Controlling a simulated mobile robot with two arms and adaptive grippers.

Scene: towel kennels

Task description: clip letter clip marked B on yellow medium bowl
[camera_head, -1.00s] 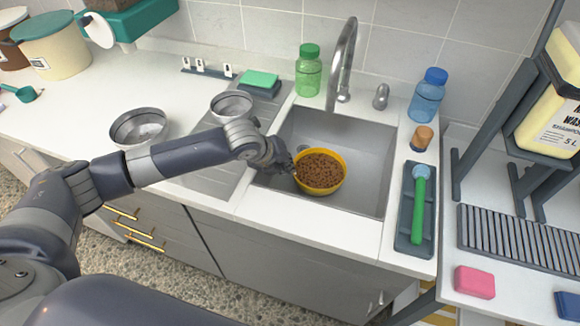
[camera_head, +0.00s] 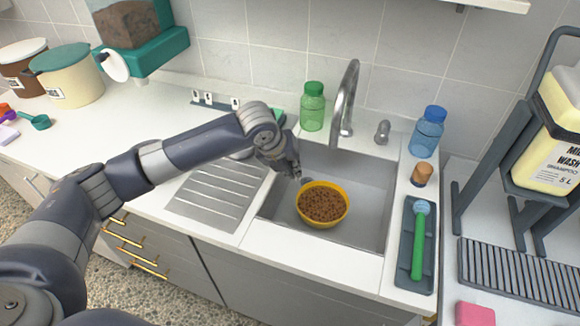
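The yellow bowl (camera_head: 322,222) stands upright in the sink, filled with brown kibble. My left gripper (camera_head: 294,174) points down at the bowl's back left rim, close above or beside it. Its fingers are small and dark, so whether they are open or shut is unclear. A small grey shape lies between the fingertips and the rim; I cannot tell whether it is a clip. White letter clips (camera_head: 235,104) sit on a dark strip at the back of the counter, with a gap between them; their letters are too small to read. My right gripper is not in view.
The faucet (camera_head: 347,105) rises behind the sink (camera_head: 368,204). A green jar (camera_head: 312,106) and blue jar (camera_head: 428,132) flank it. A green-handled brush (camera_head: 418,245) lies in a tray at right. The ribbed drainboard (camera_head: 215,192) is clear; my arm hides counter behind it.

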